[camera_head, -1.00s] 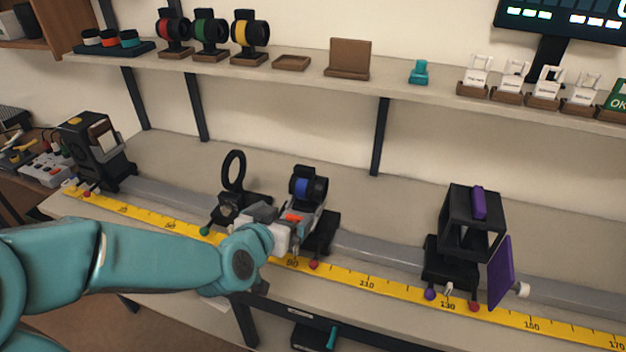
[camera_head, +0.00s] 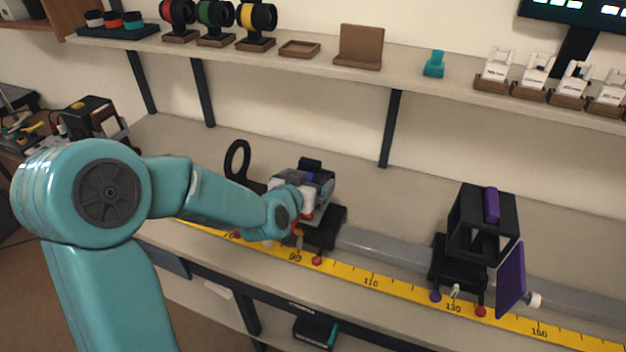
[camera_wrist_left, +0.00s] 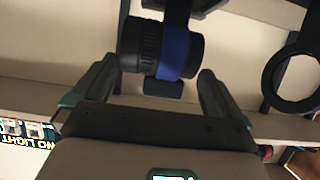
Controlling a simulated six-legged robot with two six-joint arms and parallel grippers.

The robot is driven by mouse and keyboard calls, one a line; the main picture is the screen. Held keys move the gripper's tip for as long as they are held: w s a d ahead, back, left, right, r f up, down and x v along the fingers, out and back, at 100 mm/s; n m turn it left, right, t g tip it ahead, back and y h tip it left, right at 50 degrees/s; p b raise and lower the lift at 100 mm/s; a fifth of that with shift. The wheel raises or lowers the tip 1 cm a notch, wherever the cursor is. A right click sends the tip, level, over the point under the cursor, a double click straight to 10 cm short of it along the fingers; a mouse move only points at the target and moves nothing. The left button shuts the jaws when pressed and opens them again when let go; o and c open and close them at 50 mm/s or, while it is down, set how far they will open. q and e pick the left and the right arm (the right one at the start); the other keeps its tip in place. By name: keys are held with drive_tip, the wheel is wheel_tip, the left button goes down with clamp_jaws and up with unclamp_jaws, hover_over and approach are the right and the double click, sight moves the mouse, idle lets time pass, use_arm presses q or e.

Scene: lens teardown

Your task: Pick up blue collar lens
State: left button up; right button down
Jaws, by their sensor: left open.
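The blue collar lens (camera_wrist_left: 178,50), a black barrel with a blue ring, sits in a black holder on the bench rail. In the head view only a bit of its blue ring (camera_head: 309,177) and black top show, as my gripper covers the rest. My left gripper (camera_head: 318,188) is at the lens, reaching in from the left. In the wrist view my left gripper (camera_wrist_left: 156,72) is open, with one finger on each side of the lens's lower part. I cannot tell whether the fingers touch it. My right gripper is not in view.
A black ring on a stand (camera_head: 237,160) is just left of the lens. A black frame with a purple plate (camera_head: 510,280) stands on the rail (camera_head: 390,250) at right. The shelf (camera_head: 330,64) above holds red, green and yellow collar lenses. A yellow scale (camera_head: 385,287) runs along the front.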

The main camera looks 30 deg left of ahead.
use_arm(q)
drive_tip(key=shift+p+x, duration=0.4)
drive_tip(key=shift+x, duration=2.7)
drive_tip(key=c, duration=1.1)
